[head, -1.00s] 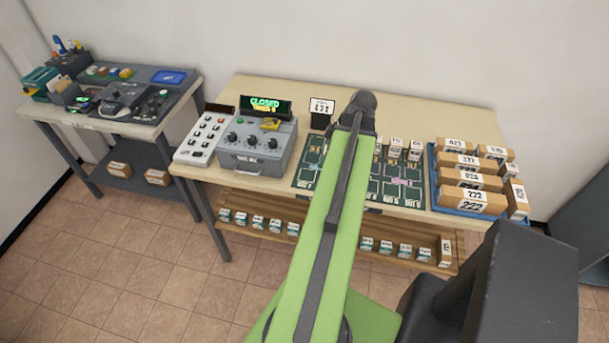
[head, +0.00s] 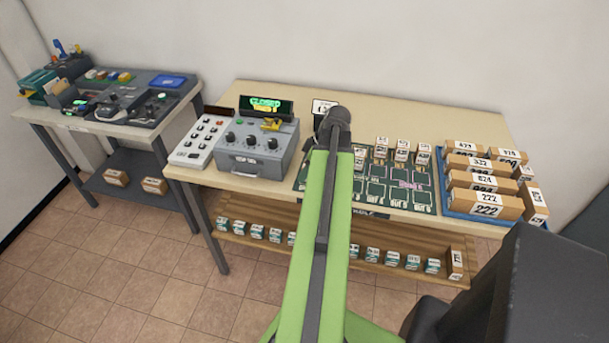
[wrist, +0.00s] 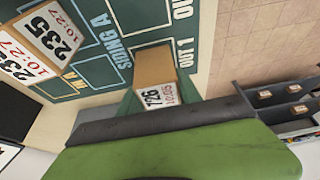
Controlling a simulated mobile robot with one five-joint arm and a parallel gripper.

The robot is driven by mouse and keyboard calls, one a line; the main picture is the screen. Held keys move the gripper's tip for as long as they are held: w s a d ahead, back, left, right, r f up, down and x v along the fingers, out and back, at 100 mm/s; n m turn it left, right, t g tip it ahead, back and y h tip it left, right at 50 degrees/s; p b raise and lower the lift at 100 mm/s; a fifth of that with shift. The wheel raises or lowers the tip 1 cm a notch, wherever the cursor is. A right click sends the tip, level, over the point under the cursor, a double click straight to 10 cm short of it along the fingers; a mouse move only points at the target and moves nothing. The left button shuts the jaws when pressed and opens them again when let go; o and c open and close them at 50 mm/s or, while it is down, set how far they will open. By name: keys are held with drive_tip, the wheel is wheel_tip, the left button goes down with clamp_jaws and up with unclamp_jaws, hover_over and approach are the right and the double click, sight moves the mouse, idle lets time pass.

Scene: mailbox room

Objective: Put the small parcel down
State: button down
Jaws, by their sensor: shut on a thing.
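In the head view, the mat (head: 376,191) lies on the long table, and my arm hides the gripper and the held parcel.
Two parcels, one labelled 235 (wrist: 50,30), stand near the held one. Several small parcels stand along the mat's back (head: 402,150). A blue tray of larger parcels (head: 452,203) is to the right. A grey control box (head: 252,150) is left. Small boxes (head: 275,235) line the lower shelf.

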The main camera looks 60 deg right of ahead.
drive_tip(key=shift+f, duration=0.15)
drive_tip(key=c, duration=0.8)
unclamp_jaws()
drive_tip(key=shift+c, duration=0.2)
drive_tip(key=p+v, duration=1.1)
drive_tip(key=v, duration=0.1)
drive_tip(key=shift+r, duration=0.3)
